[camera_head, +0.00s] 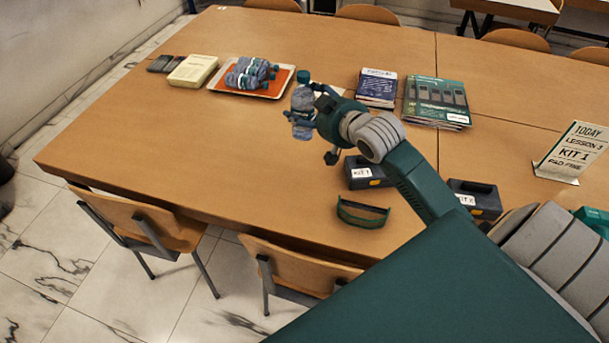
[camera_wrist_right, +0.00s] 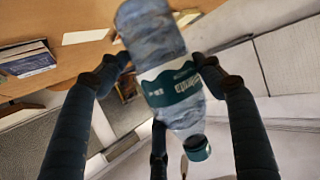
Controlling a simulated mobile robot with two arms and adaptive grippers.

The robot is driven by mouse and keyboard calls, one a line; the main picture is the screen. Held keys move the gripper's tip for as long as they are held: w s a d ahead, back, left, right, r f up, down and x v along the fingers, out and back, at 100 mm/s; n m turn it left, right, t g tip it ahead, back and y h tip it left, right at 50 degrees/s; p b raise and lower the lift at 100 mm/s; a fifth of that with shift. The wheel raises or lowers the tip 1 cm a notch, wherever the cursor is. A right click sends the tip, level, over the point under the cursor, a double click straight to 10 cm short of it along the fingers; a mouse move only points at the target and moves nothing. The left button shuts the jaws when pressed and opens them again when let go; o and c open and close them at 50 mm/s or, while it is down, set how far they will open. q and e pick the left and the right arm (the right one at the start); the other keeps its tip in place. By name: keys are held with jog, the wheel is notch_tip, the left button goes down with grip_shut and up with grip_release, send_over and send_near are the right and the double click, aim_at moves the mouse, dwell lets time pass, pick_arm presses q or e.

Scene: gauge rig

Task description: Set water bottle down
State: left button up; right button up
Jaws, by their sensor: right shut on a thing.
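A clear water bottle (camera_head: 302,108) with a teal cap and a dark label stands about upright in my right gripper (camera_head: 310,122), over the wooden table (camera_head: 240,165). In the right wrist view the bottle (camera_wrist_right: 165,70) lies between both fingers of the gripper (camera_wrist_right: 160,82), which close on it at the label. I cannot tell whether the bottle's base touches the table. An orange tray with a white rim (camera_head: 281,84) sits on the table to the left, with several similar bottles (camera_head: 250,73) lying on it. My left gripper is not in view.
A cream box (camera_head: 193,70) is left of the tray. Blue books (camera_head: 377,87) and green booklets (camera_head: 437,101) lie right of the bottle. Dark kit cases (camera_head: 366,173), a green-edged holder (camera_head: 362,213) and a sign (camera_head: 573,153) are nearer. The table's left front part is clear.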

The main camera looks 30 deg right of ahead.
jog(key=shift+w+d+m+h, duration=0.3)
jog(key=shift+w+d+h, duration=0.1)
jog(key=shift+w+d, duration=0.25)
notch_tip(320, 180, down, 6)
jog(key=shift+r, duration=0.1)
notch_tip(320, 180, down, 13)
jog(key=shift+a+f+p, duration=0.1)
jog(key=shift+p, duration=0.25)
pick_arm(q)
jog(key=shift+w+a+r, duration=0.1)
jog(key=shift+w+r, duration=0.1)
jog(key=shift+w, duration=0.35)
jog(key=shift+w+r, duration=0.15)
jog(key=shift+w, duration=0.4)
pick_arm(e)
jog(key=o, duration=1.5)
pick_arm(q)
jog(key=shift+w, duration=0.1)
pick_arm(e)
jog(key=shift+s, duration=0.2)
